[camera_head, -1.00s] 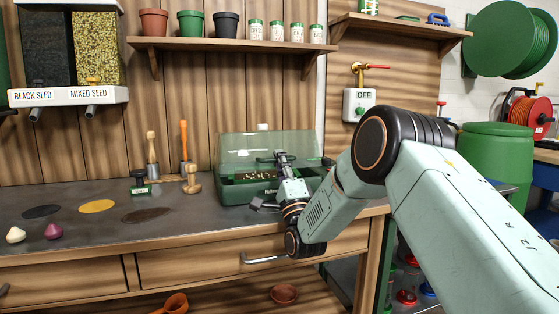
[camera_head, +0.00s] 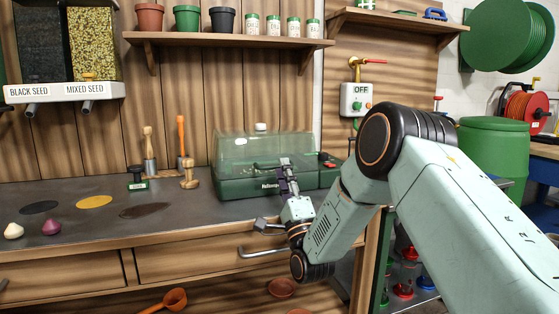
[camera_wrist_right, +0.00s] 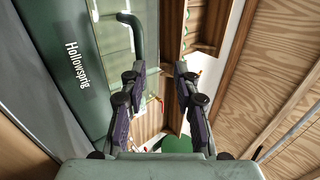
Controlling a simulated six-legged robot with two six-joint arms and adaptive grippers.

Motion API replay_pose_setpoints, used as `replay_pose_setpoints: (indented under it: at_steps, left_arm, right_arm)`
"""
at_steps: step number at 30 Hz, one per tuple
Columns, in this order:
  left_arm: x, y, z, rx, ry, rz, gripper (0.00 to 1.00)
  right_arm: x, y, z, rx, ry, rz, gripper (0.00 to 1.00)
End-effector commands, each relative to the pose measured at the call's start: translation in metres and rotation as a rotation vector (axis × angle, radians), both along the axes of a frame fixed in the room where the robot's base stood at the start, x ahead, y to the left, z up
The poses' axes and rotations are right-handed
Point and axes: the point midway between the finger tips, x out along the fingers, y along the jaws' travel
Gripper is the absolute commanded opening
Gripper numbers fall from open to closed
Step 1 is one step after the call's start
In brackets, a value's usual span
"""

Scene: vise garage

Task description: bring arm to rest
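My right arm reaches in from the right in the head view. Its gripper (camera_head: 287,172) is in front of the green propagator box (camera_head: 232,188), with its fingers pointing up. In the right wrist view the gripper's two fingers (camera_wrist_right: 160,75) are spread apart with nothing between them, so it is open. The box's clear lid (camera_head: 240,150) sits down over the base and looks closed. The box's "Hollowsprig" front (camera_wrist_right: 70,70) is to the left of the fingers in the right wrist view. I cannot tell whether the gripper touches the box. My left gripper is not in view.
A drawer handle (camera_head: 262,252) juts out below the gripper. A shelf (camera_head: 230,41) with pots hangs above.

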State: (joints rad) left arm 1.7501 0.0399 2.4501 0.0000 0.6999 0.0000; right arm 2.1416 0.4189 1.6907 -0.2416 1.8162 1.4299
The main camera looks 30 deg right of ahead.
Motion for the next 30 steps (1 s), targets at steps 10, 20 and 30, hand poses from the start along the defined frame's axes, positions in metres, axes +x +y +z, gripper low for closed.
replay_pose_setpoints:
  at_steps: [10,20,30]
  left_arm:
    - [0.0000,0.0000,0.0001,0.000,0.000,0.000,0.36]
    - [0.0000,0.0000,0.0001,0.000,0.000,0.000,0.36]
    - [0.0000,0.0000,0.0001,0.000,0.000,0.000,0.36]
  right_arm:
    - [-0.0103,0.0025,-0.0071,-0.002,-0.004,-0.001,0.31]
    - [-0.0099,0.0023,-0.0066,-0.002,-0.004,-0.001,0.31]
    - [-0.0114,0.0027,-0.0062,-0.002,-0.005,-0.001,0.31]
